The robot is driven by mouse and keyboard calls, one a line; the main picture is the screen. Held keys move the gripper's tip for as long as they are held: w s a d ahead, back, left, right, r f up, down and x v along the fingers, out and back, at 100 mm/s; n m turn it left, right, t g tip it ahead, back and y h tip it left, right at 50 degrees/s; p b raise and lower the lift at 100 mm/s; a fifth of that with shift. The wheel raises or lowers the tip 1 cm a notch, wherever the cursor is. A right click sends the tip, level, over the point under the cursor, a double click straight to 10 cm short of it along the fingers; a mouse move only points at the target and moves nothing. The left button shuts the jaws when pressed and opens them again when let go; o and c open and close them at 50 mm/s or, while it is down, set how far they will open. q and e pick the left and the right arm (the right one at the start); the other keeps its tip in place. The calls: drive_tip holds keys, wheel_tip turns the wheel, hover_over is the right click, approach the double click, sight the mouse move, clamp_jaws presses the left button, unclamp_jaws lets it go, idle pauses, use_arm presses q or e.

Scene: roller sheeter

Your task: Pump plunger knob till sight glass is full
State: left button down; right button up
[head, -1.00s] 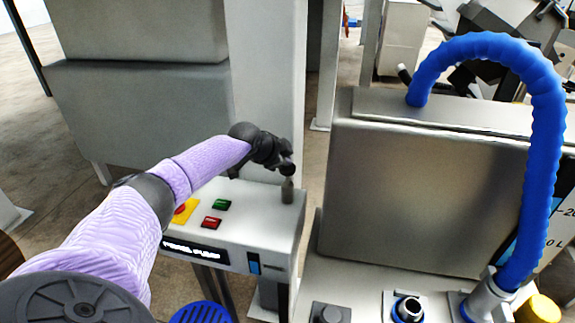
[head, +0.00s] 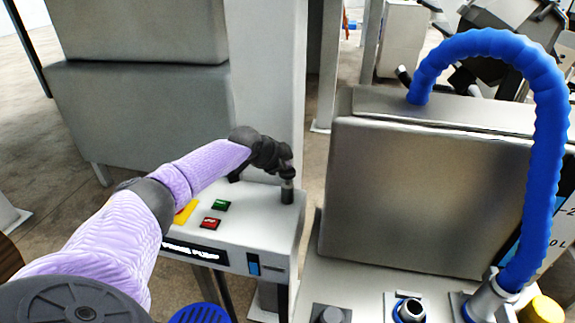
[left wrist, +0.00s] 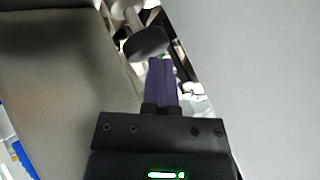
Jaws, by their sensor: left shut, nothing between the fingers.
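The pump box (head: 225,235), labelled as a pump, stands at the centre left in the head view. A short grey plunger collar (head: 287,195) rises from its top right corner. A narrow window with a blue strip (head: 253,264), apparently the sight glass, is on its front face; its exact level is too small to read. My left gripper (head: 287,178) is shut and empty, pointing down right above the collar and hiding the knob there. In the left wrist view, the shut purple fingers (left wrist: 162,82) are close to a dark rounded thing (left wrist: 148,42), possibly the knob. My right gripper is out of view.
Green (head: 220,205) and red (head: 211,223) buttons and a yellow-backed control lie on the box top beside my arm. A large metal machine (head: 420,195) with a blue hose (head: 556,130) stands to the right. A grey post (head: 268,90) rises behind the box.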

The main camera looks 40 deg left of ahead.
use_arm(q)
drive_tip(key=shift+f+b, duration=0.6)
drive_tip(key=shift+f, duration=0.3)
idle(0.5)
drive_tip(key=shift+r+p, duration=1.85)
drive_tip(key=shift+r, duration=0.5)
drive_tip(key=shift+r, duration=0.1)
wheel_tip(320, 180, up, 5)
drive_tip(key=p, duration=0.4)
